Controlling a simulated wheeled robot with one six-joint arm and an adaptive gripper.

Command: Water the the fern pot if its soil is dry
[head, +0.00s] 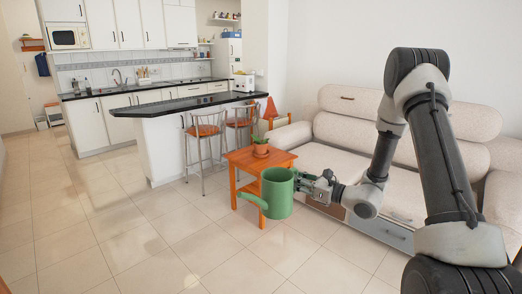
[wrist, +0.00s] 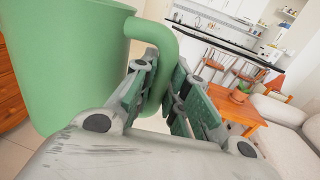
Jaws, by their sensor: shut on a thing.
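A small potted plant in a terracotta pot (head: 261,149) stands on an orange wooden side table (head: 236,158), behind the can. The pot also shows in the wrist view (wrist: 238,97), at the right. Its soil is too small to judge.
A cream sofa (head: 340,150) stands right of the side table. Two bar stools (head: 205,131) stand by the dark-topped counter (head: 190,103). A wooden drawer unit (wrist: 10,95) shows at the wrist view's left edge. The tiled floor (head: 130,225) at left is open.

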